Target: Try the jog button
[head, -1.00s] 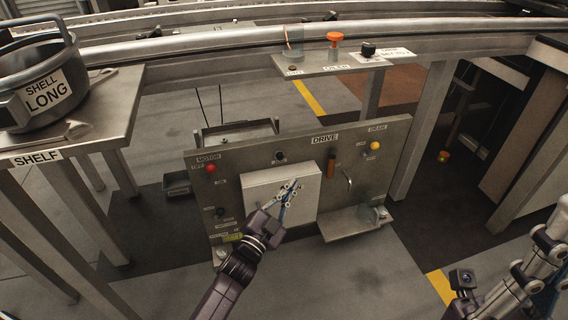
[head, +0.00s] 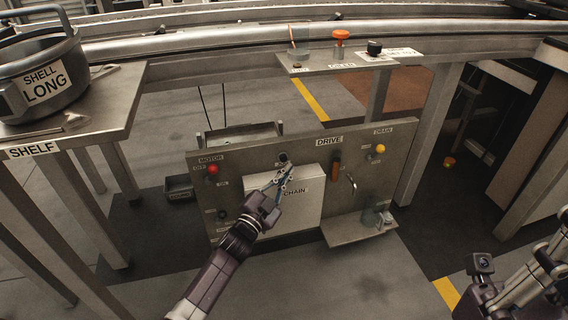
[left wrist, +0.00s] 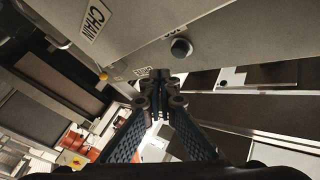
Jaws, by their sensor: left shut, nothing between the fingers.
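The grey panel marked DRIVE (head: 238,176) stands in the middle of the head view. A small black round button (head: 282,157) sits near its top edge, left of the DRIVE label. I cannot read a JOG label on it. A black round button (left wrist: 181,47) also shows in the left wrist view, apart from the fingertips. My left gripper (head: 284,172) is shut and empty, its tips just below the black button and in front of the upper edge of the pale CHAIN cover (head: 306,210). It also shows in the left wrist view (left wrist: 160,84). My right gripper (head: 530,275) is low at the right.
A shelf (head: 110,110) with a pot (head: 45,80) stands left.

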